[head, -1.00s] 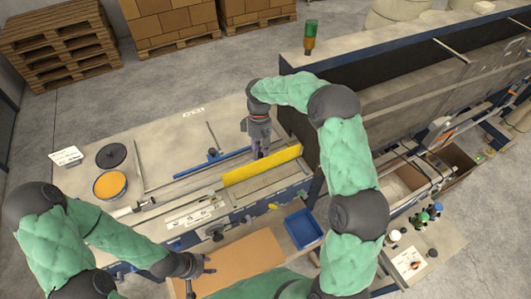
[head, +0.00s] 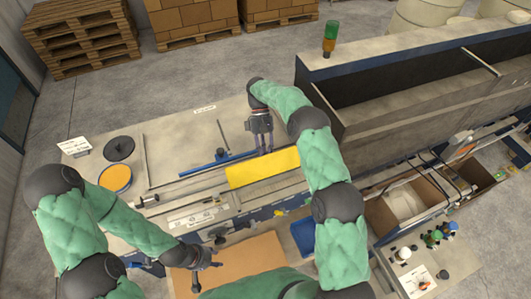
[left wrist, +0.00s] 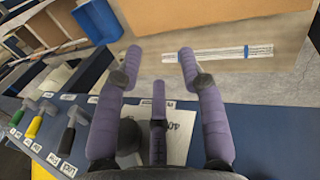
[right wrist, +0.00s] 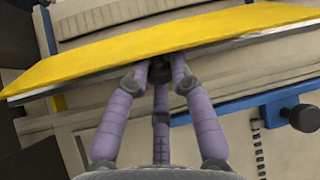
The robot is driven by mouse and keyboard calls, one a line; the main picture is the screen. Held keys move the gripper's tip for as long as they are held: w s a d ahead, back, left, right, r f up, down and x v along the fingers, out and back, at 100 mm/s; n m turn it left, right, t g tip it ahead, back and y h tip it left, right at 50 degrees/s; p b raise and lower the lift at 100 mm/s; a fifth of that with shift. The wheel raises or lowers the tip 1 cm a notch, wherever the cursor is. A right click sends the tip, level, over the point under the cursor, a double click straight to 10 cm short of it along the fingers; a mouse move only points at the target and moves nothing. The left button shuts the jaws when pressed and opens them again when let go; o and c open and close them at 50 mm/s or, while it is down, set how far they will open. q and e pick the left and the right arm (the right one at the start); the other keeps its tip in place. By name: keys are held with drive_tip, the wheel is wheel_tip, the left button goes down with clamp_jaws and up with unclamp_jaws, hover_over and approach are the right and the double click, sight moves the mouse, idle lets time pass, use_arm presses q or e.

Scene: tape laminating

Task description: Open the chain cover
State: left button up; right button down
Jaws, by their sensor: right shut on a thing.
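The yellow chain cover (head: 262,169) is a long flat panel over the machine's front channel. In the head view it shows a broad, tilted face. My right gripper (head: 264,152) is at its far long edge, and in the right wrist view its fingertips (right wrist: 160,68) are closed on the edge of the cover (right wrist: 110,62). The fingertips are partly hidden under the panel. My left gripper (head: 212,260) is over the front of the machine, away from the cover. In the left wrist view its fingers (left wrist: 160,62) are spread and empty.
A brown board (head: 240,265) lies at the front near my left gripper, with a blue bin (head: 302,236) to its right. A blue bar with a knob (head: 218,156) lies behind the cover. An orange disc (head: 115,178) and a black disc (head: 118,148) are at the left.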

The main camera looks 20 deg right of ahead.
drive_tip(key=shift+s+f, duration=0.1)
drive_tip(key=shift+f, duration=0.35)
drive_tip(key=shift+f+g+b, duration=0.25)
drive_tip(key=shift+g+b, duration=0.1)
drive_tip(key=shift+g, duration=0.25)
drive_tip(key=c, duration=1.1)
unclamp_jaws()
drive_tip(key=shift+o, duration=0.6)
drive_tip(key=shift+w+d, duration=0.1)
drive_tip(key=shift+w, duration=0.35)
drive_tip(key=shift+s+r, duration=0.1)
drive_tip(key=shift+r, duration=0.15)
drive_tip(key=shift+r, duration=0.15)
